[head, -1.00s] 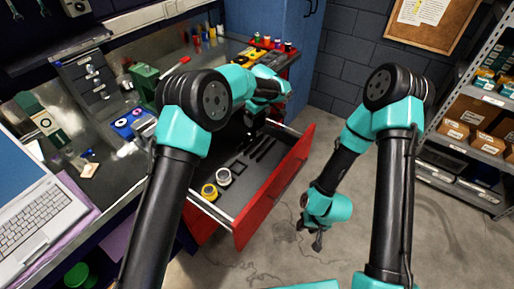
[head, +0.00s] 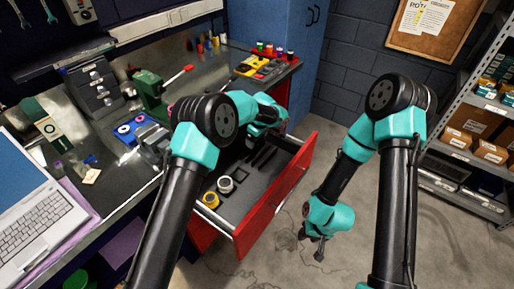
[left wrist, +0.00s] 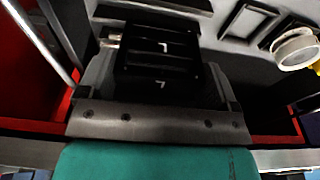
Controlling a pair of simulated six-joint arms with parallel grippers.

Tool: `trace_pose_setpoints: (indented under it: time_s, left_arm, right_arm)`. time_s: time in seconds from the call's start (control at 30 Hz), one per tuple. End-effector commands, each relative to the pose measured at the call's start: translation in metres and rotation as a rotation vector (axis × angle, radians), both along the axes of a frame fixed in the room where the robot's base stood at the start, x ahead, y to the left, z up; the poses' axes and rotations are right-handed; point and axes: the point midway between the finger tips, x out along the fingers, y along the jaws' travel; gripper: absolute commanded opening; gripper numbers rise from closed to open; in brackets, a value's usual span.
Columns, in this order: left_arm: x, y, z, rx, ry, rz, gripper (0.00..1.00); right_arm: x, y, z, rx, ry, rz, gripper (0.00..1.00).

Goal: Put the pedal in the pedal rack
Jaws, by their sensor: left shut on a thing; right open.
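The pedal (left wrist: 160,55) is a black block with white L marks and a metal stub at its left. It sits between the fingers of my left gripper (left wrist: 158,78) in the left wrist view, and the gripper is shut on it. In the head view this gripper is mostly hidden behind its own arm, at the open drawer's back part. My right gripper (head: 319,245) is open and empty, low over the floor outside the drawer. I cannot tell for certain which part is the pedal rack; dark slots (head: 262,158) lie in the drawer floor.
The red drawer (head: 277,200) is pulled open, its walls close around my left gripper. A white roll (head: 225,184) and a yellow roll (head: 211,200) lie in its near end. The bench above holds a laptop (head: 35,225) and a green vise (head: 148,92).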

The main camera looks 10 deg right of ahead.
Motion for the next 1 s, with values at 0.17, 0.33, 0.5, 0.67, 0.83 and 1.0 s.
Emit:
trace_pose_setpoints:
  time_s: [0.17,0.33,0.5,0.67,0.83,1.0]
  left_arm:
    - [0.0,0.0,-0.013,-0.001,-0.002,0.0,0.52]
    - [0.0,0.0,-0.013,-0.001,-0.002,0.0,0.52]
    - [0.0,0.0,-0.018,0.0,0.0,-0.001,0.52]
    - [0.0,0.0,-0.037,-0.001,-0.001,0.0,0.52]
    - [0.0,0.0,-0.05,-0.001,-0.003,0.0,0.52]
    - [0.0,0.0,-0.05,-0.001,-0.003,0.0,0.52]
  right_arm:
    - [0.0,0.0,0.0,0.0,0.0,0.0,0.43]
    - [0.0,0.0,0.0,0.0,0.0,0.0,0.43]
    - [0.0,0.0,0.0,0.0,0.0,0.0,0.43]
    - [0.0,0.0,0.0,0.0,0.0,0.0,0.43]
    - [0.0,0.0,0.0,0.0,0.0,0.0,0.43]
    - [0.0,0.0,0.0,0.0,0.0,0.0,0.43]
